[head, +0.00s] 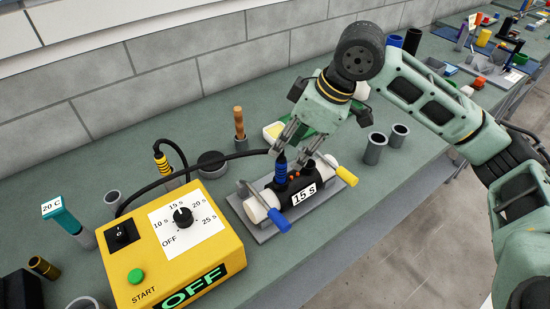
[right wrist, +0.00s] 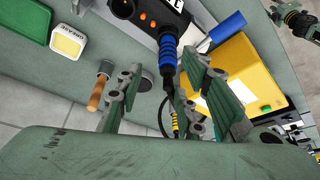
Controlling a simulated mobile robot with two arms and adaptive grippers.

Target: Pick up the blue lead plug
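The blue lead plug (head: 281,170) is a ribbed blue plug with a black cable. It stands in the top of the black sleeve marked 15 S (head: 303,190), and it also shows in the right wrist view (right wrist: 168,58). My right gripper (head: 289,148) is above the sleeve, fingers pointing down on either side of the plug's upper end. In the right wrist view (right wrist: 160,90) its fingers are wide apart and the plug shows in the gap; I see no contact. A greenish-grey part at that view's top right (right wrist: 298,18) may be my left gripper; its fingers are unclear.
The yellow control box (head: 180,245) with dial and OFF display stands left of the sleeve. A yellow plug (head: 162,162) stands behind the box. A wooden-handled tool (head: 239,124) and grey cups (head: 375,148) stand nearby.

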